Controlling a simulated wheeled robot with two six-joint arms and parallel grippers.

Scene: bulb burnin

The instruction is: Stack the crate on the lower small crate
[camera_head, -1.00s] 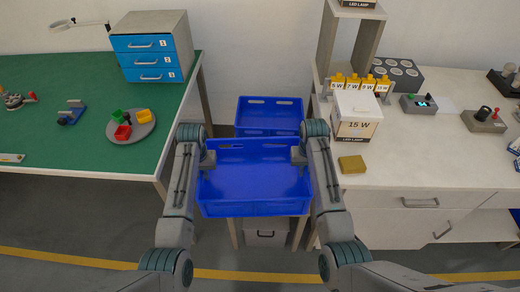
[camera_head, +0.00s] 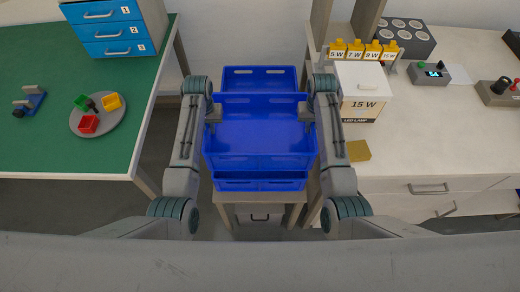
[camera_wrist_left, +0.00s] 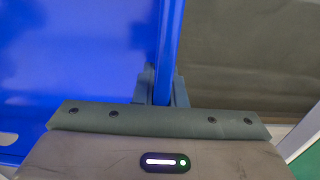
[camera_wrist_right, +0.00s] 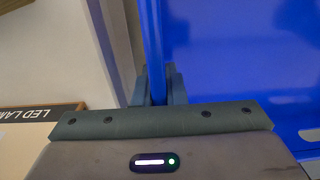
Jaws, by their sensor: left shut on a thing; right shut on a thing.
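A blue crate (camera_head: 260,130) is held level between my two grippers, one at each side wall. My left gripper (camera_head: 212,112) is shut on its left wall, which also shows between the fingers in the left wrist view (camera_wrist_left: 164,85). My right gripper (camera_head: 307,110) is shut on its right wall, also seen in the right wrist view (camera_wrist_right: 156,85). More blue crate shows lower down: a rear wall with slots (camera_head: 260,72) beyond the held crate and a front wall (camera_head: 260,183) below it. The held crate hides the middle, so I cannot tell whether they touch.
A wooden stand (camera_head: 258,197) is below the blue crates. A green-topped table (camera_head: 40,150) is close on the left, with a grey plate (camera_head: 98,122) of coloured blocks. A pale workbench (camera_head: 430,130) is close on the right, with a lamp box (camera_head: 362,105) and yellow block (camera_head: 358,150).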

